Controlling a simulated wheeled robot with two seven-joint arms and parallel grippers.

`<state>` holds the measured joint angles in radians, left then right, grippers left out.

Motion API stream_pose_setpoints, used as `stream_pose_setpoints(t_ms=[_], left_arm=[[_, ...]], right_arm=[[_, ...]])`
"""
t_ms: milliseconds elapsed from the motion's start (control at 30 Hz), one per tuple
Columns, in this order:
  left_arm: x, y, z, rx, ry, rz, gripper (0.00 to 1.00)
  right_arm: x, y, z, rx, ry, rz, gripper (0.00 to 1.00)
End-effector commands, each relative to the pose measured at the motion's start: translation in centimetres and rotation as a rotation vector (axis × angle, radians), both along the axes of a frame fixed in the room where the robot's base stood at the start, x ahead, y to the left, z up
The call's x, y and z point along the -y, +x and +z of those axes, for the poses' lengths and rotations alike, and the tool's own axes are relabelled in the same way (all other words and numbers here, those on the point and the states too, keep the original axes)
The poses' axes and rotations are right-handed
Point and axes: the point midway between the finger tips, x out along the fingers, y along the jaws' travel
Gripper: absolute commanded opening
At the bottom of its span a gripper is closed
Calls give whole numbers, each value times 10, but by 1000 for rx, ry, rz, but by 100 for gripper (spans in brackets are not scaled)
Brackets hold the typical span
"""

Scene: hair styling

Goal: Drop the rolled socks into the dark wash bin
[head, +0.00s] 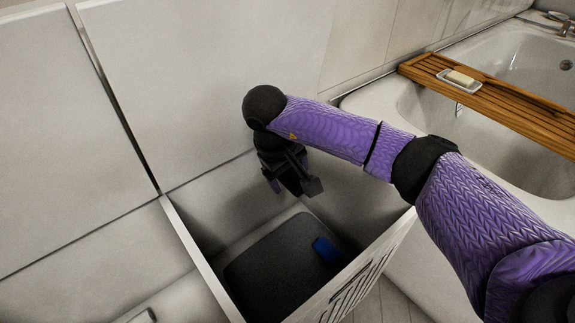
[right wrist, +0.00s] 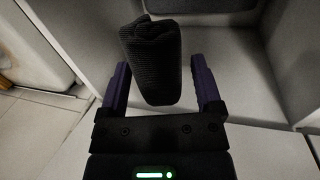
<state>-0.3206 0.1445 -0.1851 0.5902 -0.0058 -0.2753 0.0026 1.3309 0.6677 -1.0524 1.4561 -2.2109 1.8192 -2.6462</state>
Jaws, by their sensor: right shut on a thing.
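The rolled socks (right wrist: 150,60) are a dark grey ribbed roll, seen between the fingers of my right gripper (right wrist: 160,66) in the right wrist view. My right gripper (head: 290,187) is shut on them. In the head view it hangs above the open pull-out compartment, and the socks are hard to tell from its black fingers. The dark wash bin (head: 265,268) shows as a dark grey, rounded-corner area inside this compartment, below the gripper. A blue item (head: 325,249) lies at its right side. My left gripper is out of view.
The compartment's pale front panel (head: 350,275) with slots stands at the right and a pale wall closes its left side. Flat pale cabinet fronts (head: 200,80) rise behind. A bathtub (head: 515,150) with a wooden rack (head: 500,108) and soap (head: 460,78) is at the right.

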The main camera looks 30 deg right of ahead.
Motion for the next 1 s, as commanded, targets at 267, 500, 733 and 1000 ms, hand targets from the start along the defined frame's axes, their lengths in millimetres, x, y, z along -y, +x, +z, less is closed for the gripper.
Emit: stream_pose_setpoints(t_ms=[267, 500, 733, 1000], left_arm=[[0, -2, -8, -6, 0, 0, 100], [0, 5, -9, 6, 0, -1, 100], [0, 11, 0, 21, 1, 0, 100], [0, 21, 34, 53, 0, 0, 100]], right_arm=[[0, 0, -14, 1, 0, -1, 28], [0, 0, -13, 1, 0, -1, 100], [-3, 0, 5, 7, 0, -1, 100], [-19, -2, 72, 8, -1, -1, 100]])
